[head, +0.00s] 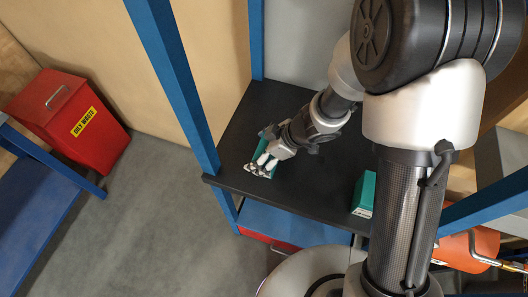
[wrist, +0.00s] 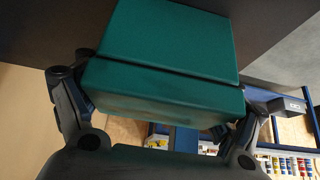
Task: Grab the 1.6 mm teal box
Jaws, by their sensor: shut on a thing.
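A teal box (wrist: 165,88) fills the middle of the wrist view, between the two fingers of my gripper (wrist: 155,115). The fingers close on its left and right sides. In the head view this teal box (head: 266,143) shows only in part behind my gripper (head: 262,166), at the left part of the dark shelf (head: 240,120). A second teal box (head: 364,194) stands at the shelf's right front, partly beside my arm. I cannot read a size label on either box.
Blue posts (head: 172,75) frame the shelf at its left corner and at the back. A red oil waste bin (head: 68,120) stands on the floor at the left. The shelf between the two boxes is clear. An orange cylinder (head: 468,249) is at the lower right.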

